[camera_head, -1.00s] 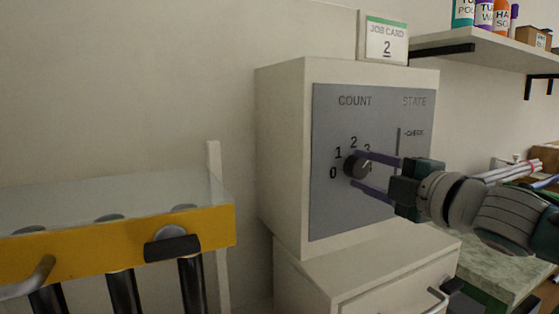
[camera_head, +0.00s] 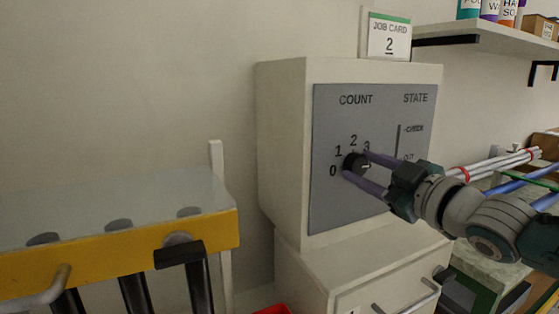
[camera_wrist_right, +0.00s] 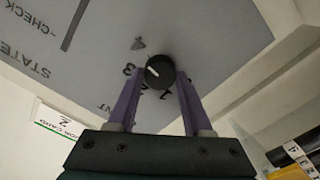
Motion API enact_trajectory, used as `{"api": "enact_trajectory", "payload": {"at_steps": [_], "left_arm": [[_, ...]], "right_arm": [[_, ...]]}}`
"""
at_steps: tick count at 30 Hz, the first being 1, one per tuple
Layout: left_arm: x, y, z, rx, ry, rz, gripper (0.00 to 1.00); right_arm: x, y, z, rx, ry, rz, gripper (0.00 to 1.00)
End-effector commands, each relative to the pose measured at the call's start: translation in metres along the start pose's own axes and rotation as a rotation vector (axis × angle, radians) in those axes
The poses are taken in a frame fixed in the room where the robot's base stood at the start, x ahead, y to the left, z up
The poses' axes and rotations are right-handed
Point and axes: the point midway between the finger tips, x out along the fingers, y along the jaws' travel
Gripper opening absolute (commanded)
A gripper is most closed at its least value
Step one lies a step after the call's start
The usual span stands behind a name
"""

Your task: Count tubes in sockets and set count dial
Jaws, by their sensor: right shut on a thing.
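The count dial (camera_head: 355,165) is a round black knob on the grey panel (camera_head: 335,210) of a cream cabinet. Numerals curve around it. My right gripper (camera_head: 356,163) is shut on the knob, with a purple finger on each side. In the right wrist view the knob (camera_wrist_right: 159,71) sits between the fingertips, and its white mark points roughly toward the 3. At the left, a yellow-fronted rack (camera_head: 110,250) has round sockets along its top. Dark tubes (camera_head: 135,290) show below it; their lower ends are out of frame. My left gripper is not in view.
A job card (camera_head: 389,38) reading 2 stands on the cabinet. A STATE slot (camera_head: 399,143) lies right of the dial. A drawer (camera_head: 395,290) is below. Red-banded white rods (camera_head: 495,165) and blue rods lie behind my right arm. A shelf (camera_head: 480,38) with bottles is upper right.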

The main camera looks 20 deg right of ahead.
Motion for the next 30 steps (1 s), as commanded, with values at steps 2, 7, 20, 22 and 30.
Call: {"api": "enact_trajectory", "payload": {"at_steps": [2,7,20,22,30], "left_arm": [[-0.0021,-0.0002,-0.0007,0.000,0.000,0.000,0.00],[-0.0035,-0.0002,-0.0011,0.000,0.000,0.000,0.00],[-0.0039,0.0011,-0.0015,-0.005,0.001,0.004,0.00],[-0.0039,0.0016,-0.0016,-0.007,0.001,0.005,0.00],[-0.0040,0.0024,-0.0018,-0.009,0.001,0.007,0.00]], "right_arm": [[0.0002,0.0007,-0.0011,0.035,0.001,0.000,0.00],[0.0003,0.0007,-0.0007,0.087,0.001,0.001,0.00],[0.0003,0.0005,-0.0005,0.112,0.001,0.001,0.00],[0.0002,0.0005,-0.0004,0.112,0.001,0.001,0.00],[0.0002,0.0004,-0.0003,0.111,0.001,0.000,0.74]]}}
